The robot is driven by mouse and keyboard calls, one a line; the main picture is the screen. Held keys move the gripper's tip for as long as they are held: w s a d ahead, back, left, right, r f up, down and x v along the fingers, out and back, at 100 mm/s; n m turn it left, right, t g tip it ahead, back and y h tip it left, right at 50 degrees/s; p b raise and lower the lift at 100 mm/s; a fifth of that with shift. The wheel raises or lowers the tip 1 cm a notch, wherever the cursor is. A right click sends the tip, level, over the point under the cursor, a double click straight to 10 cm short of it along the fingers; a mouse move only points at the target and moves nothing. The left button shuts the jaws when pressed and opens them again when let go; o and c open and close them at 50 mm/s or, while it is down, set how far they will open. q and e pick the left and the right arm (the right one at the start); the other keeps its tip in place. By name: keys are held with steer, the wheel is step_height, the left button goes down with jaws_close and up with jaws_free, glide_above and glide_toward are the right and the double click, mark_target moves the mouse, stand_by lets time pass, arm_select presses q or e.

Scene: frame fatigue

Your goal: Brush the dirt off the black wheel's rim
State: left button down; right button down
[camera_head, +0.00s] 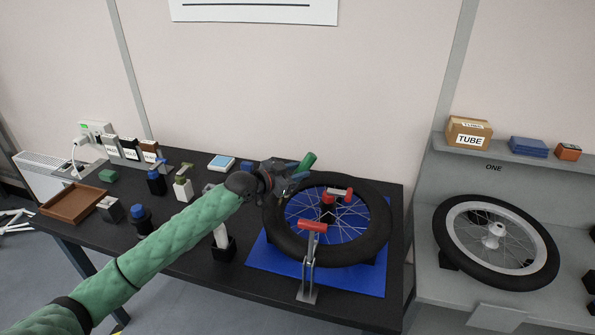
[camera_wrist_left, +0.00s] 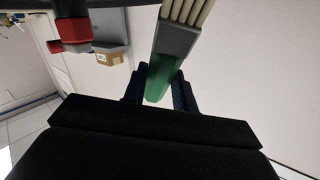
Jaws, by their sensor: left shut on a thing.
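The black wheel (camera_head: 376,232) lies flat, raised on supports over a blue mat (camera_head: 268,262) at the right end of the dark table. Red-handled clamps (camera_head: 313,226) stand at its front edge and by its hub. My left gripper (camera_head: 290,177) is above the wheel's far left edge, shut on a brush whose green handle (camera_head: 308,161) sticks up to the right. In the left wrist view, the handle (camera_wrist_left: 159,82) sits between the fingers (camera_wrist_left: 158,92), with a grey collar and pale bristles (camera_wrist_left: 187,11) beyond. Dirt on the rim is too small to tell. My right gripper is not in view.
A brown tray (camera_head: 72,204), bottles (camera_head: 156,183) and small boxes (camera_head: 110,209) crowd the table's left half. A second wheel with a silver rim (camera_head: 461,228) rests on the grey stand at right, below a shelf with a TUBE carton (camera_head: 468,135).

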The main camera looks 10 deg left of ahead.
arm_select(q)
steer(key=shift+f, duration=0.35)
steer(key=shift+s+r+p, duration=0.1)
steer(key=shift+s+p, duration=0.3)
steer(key=shift+s, duration=0.75)
stand_by(0.7)
